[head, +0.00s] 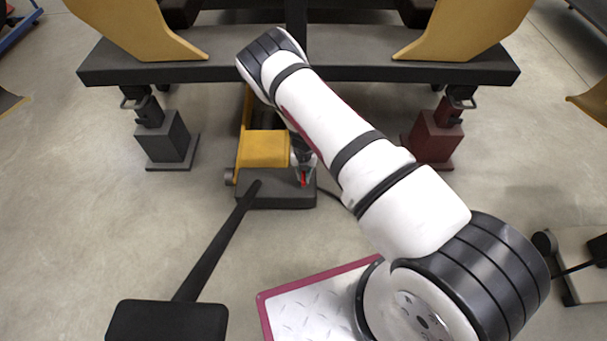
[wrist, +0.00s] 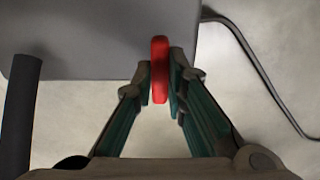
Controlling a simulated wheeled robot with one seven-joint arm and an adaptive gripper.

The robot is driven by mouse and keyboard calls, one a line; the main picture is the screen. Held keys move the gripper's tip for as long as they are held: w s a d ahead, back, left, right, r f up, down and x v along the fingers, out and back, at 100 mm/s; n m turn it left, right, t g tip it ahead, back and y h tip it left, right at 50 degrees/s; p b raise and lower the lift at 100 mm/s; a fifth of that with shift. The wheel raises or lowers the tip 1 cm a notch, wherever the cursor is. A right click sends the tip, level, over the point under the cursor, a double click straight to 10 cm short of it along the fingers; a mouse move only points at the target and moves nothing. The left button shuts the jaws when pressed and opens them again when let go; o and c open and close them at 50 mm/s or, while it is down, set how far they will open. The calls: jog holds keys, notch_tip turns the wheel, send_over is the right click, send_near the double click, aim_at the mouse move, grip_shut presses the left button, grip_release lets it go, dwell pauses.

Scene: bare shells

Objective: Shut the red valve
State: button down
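The red valve (wrist: 160,70) shows in the wrist view as a narrow upright red bar at the edge of a dark grey box (wrist: 95,40). My gripper (wrist: 160,85) has one finger on each side of it, and both green-lined pads appear to touch it. In the head view the red valve (head: 304,180) is a small red spot on the right part of the dark box (head: 270,201), partly hidden by my gripper (head: 305,170). My gripper points down at it. The valve's lower part and stem cannot be made out.
A yellow unit (head: 264,148) adjoins the box. A black lever (head: 222,238) slants from the box toward the front. A dark cable (wrist: 262,75) runs right of the box. A dark beam (head: 350,68) crosses behind, above grey and red stands (head: 432,137).

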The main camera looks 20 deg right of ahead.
dwell(0.4)
jog(key=m, duration=0.4)
jog(key=shift+m+p, duration=0.3)
jog(key=shift+p, duration=0.05)
jog(key=m, duration=0.4)
jog(key=shift+m, duration=0.3)
jog(key=m, duration=0.4)
jog(key=shift+m, duration=2.6)
jog(key=c, duration=1.6)
grip_release()
jog(key=shift+r, duration=0.1)
